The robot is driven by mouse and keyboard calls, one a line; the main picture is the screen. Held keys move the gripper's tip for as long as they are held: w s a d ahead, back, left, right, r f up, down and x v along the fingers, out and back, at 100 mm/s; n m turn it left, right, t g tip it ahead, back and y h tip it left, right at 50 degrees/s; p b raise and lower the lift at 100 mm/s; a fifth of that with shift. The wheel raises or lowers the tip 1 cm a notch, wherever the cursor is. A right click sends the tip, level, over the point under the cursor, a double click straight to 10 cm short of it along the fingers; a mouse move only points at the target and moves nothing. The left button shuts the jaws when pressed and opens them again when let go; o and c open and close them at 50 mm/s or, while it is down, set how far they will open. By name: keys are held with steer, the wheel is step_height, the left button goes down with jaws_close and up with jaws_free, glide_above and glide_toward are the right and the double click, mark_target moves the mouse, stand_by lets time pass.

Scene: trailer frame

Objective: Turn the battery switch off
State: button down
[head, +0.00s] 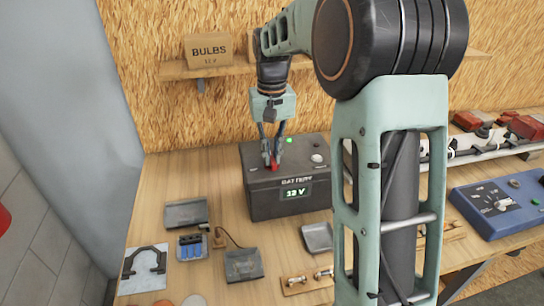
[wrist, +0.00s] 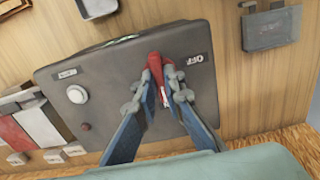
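The battery (head: 270,200) is a dark grey box on the workbench, with a "BATTERY 12 V" display on its front. A green light (head: 289,140) glows on its top. The red battery switch handle (wrist: 155,66) stands on the box's top, beside an "OFF" label (wrist: 196,59) in the wrist view. My gripper (wrist: 160,82) has its fingertips closed in on both sides of the red handle, which shows between them. The fingers hide part of the handle and its base, so I cannot tell its exact turn. The handle also shows in the head view (head: 274,166).
A white round button (wrist: 77,94) sits on the battery's top. A "BULBS" box (head: 208,50) stands on the shelf behind. Trays (head: 186,213) and small parts lie in front and to the left. A blue device (head: 500,205) stands at the right.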

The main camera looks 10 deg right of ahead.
stand_by(0.4)
steer(key=n+p, duration=0.1)
steer(key=n, duration=0.2)
steer(key=shift+r, duration=0.1)
steer(key=shift+n+p, duration=0.3)
steer(key=shift+n, duration=0.8)
steer(key=n+p, duration=0.1)
steer(key=n, duration=0.2)
steer(key=shift+n+p, duration=0.3)
steer(key=shift+n, duration=0.8)
